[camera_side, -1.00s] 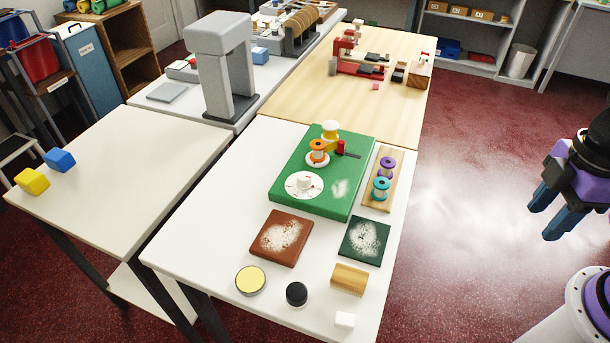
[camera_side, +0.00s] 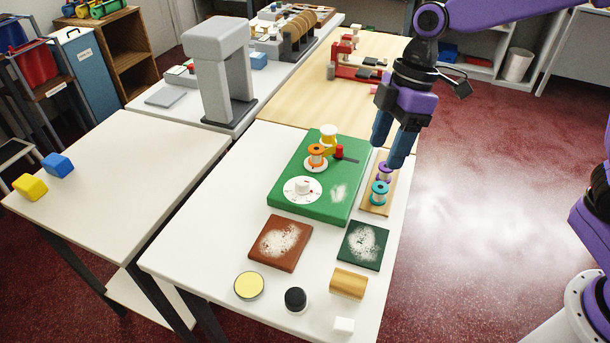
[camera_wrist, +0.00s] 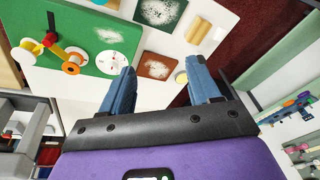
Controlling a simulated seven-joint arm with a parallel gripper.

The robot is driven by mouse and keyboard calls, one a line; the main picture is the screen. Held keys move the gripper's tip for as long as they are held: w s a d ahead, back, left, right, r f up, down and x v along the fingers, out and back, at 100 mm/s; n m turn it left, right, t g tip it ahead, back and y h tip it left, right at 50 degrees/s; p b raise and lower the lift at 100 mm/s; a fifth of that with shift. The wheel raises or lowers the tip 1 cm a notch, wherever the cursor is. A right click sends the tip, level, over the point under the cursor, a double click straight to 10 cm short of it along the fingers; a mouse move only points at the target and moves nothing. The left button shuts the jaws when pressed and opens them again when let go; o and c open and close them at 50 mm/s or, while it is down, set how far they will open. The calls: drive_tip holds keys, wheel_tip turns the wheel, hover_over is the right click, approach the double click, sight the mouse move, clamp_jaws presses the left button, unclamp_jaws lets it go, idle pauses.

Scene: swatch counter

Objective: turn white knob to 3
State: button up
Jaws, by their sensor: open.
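The white knob (camera_side: 302,187) stands on a round white dial on the green board (camera_side: 325,207). The dial has small marks and a bit of red near the knob; its numbers are too small to read. In the wrist view the dial with the knob (camera_wrist: 111,63) shows just left of the left finger. My gripper (camera_side: 395,152) is open and empty. It hangs above the right side of the white table, over the spool rack, up and to the right of the knob. In the wrist view my gripper (camera_wrist: 163,85) has its blue fingers spread apart.
Orange (camera_side: 316,154) and yellow (camera_side: 328,136) spools and a red-topped post (camera_side: 339,151) stand on the board behind the knob. A wooden rack (camera_side: 375,208) holds purple and teal spools at right. Dusty brown (camera_side: 281,243) and green (camera_side: 363,246) squares lie in front.

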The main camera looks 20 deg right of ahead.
drive_tip(key=w+a+f+n+y, duration=0.2)
drive_tip(key=w, duration=1.2)
approach(303, 180)
drive_tip(key=shift+t, duration=0.4)
drive_tip(key=x, duration=0.8)
drive_tip(key=shift+s+a+f, duration=0.2)
drive_tip(key=shift+s+f, duration=0.15)
drive_tip(key=shift+s, duration=0.05)
drive_tip(key=c, duration=1)
